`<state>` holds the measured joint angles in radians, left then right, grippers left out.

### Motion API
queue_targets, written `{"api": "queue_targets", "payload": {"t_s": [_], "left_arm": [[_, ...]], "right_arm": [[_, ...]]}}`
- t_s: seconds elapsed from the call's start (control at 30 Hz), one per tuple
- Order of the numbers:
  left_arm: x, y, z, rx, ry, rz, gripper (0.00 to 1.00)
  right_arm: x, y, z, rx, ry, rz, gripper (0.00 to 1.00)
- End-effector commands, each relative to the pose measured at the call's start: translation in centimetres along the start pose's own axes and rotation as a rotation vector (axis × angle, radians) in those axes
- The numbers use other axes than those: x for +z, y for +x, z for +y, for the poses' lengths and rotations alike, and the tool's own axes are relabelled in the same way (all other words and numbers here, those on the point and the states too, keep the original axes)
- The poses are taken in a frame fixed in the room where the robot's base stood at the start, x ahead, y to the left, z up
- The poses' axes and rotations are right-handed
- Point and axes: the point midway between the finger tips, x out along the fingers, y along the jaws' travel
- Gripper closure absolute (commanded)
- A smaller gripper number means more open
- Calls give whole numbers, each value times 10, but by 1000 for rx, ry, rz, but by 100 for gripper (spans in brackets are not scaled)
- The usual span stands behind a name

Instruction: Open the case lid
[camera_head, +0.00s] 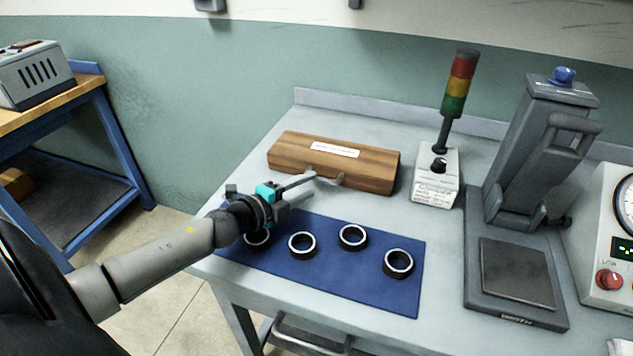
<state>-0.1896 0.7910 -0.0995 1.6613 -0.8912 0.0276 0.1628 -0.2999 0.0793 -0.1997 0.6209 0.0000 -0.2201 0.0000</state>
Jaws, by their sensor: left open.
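The case (366,172) is a brown wooden box with a pale label on top, at the back left of the grey table. Its lid is shut. My left gripper (328,181) comes in from the left and reaches the front side of the case, with its open fingertips close to the front face. I cannot tell whether the fingers touch the case. My left wrist covers part of the mat and one ring. My right gripper is not in view.
A blue mat (340,289) with several dark rings, such as one ring (353,237), lies in front of the case. A signal tower (459,84) on a control box (437,176) stands right of the case. A grey press (517,249) and a gauge unit (613,246) stand farther right.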

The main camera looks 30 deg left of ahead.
Motion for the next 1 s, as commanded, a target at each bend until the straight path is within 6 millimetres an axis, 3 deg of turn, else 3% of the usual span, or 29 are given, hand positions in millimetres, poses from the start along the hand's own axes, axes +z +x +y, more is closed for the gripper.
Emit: {"api": "queue_targets", "payload": {"t_s": [0.3, 0.8, 1.0], "left_arm": [[0, 31, -1, -2, 0, 0, 55], [-1, 39, 0, 0, 0, 1, 55], [0, 39, 0, 0, 0, 1, 78]], "right_arm": [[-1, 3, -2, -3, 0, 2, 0], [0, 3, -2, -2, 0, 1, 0], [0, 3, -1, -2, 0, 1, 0]]}}
